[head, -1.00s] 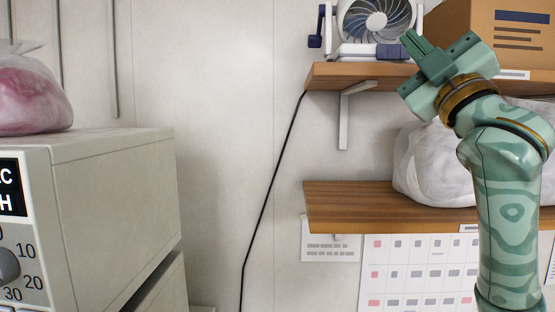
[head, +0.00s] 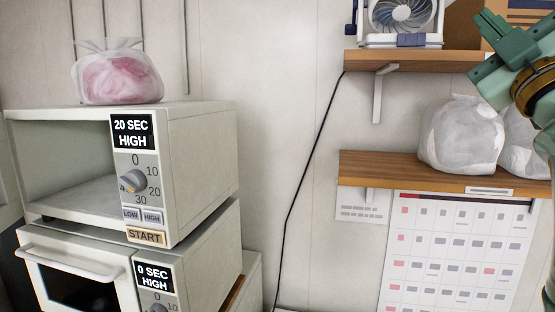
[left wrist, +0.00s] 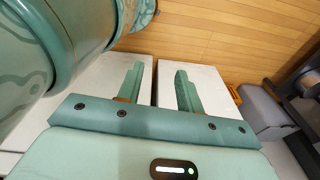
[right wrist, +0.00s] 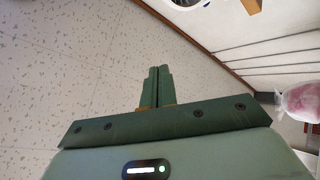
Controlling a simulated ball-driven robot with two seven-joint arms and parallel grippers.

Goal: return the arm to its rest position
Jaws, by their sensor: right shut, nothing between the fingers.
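My right arm is at the right edge of the head view, raised in front of the shelves. Its green gripper (head: 482,20) points up and left near the upper shelf, partly cut off by the frame. In the right wrist view the right gripper's fingers (right wrist: 157,74) are together with nothing between them. My left gripper does not show in the head view. In the left wrist view the left gripper (left wrist: 158,75) has its fingers apart and empty, above pale box-like surfaces and a wood-coloured surface.
An upper microwave (head: 200,165) with an open front stands on a lower one (head: 195,265) at left, a pink-filled bag (head: 118,80) on top. Right are an upper shelf (head: 425,60) with a fan (head: 400,18), and a lower shelf (head: 385,165) with white bags (head: 460,135).

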